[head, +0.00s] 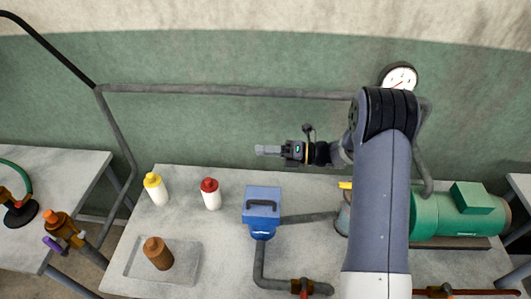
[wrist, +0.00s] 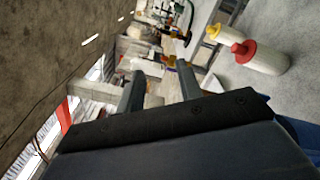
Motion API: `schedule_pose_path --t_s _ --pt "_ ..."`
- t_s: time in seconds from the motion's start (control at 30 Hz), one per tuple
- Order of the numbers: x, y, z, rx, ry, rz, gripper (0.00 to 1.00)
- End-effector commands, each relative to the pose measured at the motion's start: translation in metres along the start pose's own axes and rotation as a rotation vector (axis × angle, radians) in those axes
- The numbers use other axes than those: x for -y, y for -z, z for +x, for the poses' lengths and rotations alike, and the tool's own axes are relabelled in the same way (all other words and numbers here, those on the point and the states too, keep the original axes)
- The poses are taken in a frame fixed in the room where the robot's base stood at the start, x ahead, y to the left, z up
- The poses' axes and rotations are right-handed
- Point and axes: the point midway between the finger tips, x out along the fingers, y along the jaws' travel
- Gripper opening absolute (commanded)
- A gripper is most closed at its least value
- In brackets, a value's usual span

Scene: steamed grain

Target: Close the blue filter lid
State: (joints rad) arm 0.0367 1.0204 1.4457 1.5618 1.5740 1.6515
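The blue filter (head: 262,229) stands on the grey table, with a pipe running down from its front. Its blue lid (head: 262,192) carries a dark handle (head: 262,203) and appears over the top of the box; I cannot tell its exact angle. My gripper (head: 268,150) is above and behind the filter, pointing left, apart from the lid. In the wrist view my gripper (wrist: 160,78) has its two fingers spread with nothing between them. A blue patch shows at the wrist view's right edge, mostly hidden by my gripper body.
A yellow-capped bottle (head: 156,189) and a red-capped bottle (head: 210,194) stand left of the filter. A brown bottle (head: 158,253) stands in a shallow tray (head: 190,270). A green pump (head: 445,217) is at right. A gauge (head: 399,77) and pipe (head: 230,91) are behind.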

Motion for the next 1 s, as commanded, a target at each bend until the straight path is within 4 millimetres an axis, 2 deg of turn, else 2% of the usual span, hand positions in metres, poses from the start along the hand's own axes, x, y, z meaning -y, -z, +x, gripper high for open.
schedule_pose_path --t_s 0.03,0.1,0.3,0.73,1.0 --pt "-0.011 -0.007 0.000 0.000 0.000 0.000 0.34" --pt "-0.018 -0.012 0.000 0.000 0.000 0.000 0.34" --pt "-0.026 -0.017 0.000 0.000 0.000 0.002 0.34" --pt "-0.022 -0.015 0.000 0.000 0.000 0.002 0.34" --pt "-0.001 0.000 0.000 0.000 0.000 0.001 0.34"
